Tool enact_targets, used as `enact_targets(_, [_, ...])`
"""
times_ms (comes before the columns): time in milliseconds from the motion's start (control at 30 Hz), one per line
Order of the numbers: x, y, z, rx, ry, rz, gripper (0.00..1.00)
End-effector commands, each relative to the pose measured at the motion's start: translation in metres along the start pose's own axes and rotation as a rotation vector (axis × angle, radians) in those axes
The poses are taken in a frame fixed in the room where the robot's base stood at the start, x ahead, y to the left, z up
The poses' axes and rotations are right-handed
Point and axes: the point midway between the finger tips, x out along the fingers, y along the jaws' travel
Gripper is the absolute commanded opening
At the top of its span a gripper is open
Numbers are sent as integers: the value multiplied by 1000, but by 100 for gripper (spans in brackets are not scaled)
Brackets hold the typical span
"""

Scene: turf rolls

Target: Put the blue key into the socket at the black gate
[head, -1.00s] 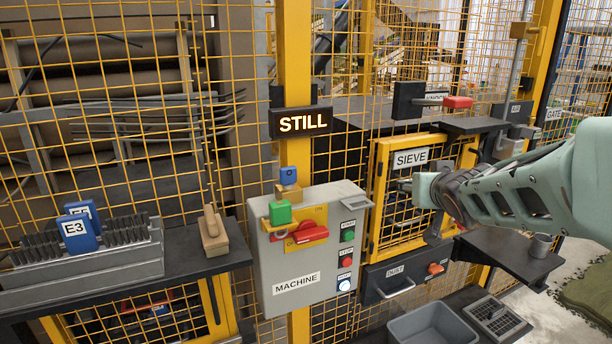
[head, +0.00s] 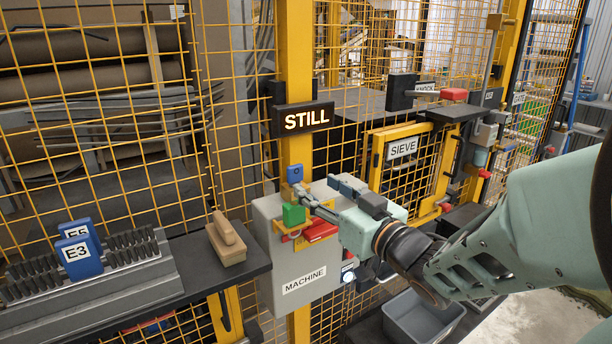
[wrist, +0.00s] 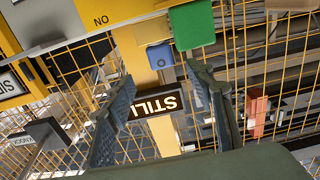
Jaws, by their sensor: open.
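The blue key (head: 295,173) stands in a brass-coloured holder on the yellow post, just above the grey MACHINE box. It also shows in the wrist view (wrist: 160,57), beyond and between my fingers. My gripper (head: 312,196) is at the top of the box, close to the right of the blue key and the green block (head: 293,214). In the wrist view my gripper (wrist: 163,82) has its two fingers spread apart with nothing between them.
The MACHINE box (head: 292,262) carries a red handle (head: 320,232) under the green block. The STILL sign (head: 303,119) is above the key. A shelf at left holds blue E3 (head: 78,258) and E5 tags and a wooden brush (head: 226,242). Yellow mesh stands behind.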

Motion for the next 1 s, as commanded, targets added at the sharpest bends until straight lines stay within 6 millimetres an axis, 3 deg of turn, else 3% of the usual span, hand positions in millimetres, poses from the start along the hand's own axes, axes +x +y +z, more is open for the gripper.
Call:
enact_targets(200, [35,-1,0,0,0,-3,49])
enact_targets(467, [55,-2,1,1,-1,-3,49])
enact_targets(700, [87,-2,2,1,0,-2,49])
enact_targets(1000, [96,-2,3,-1,0,0,49])
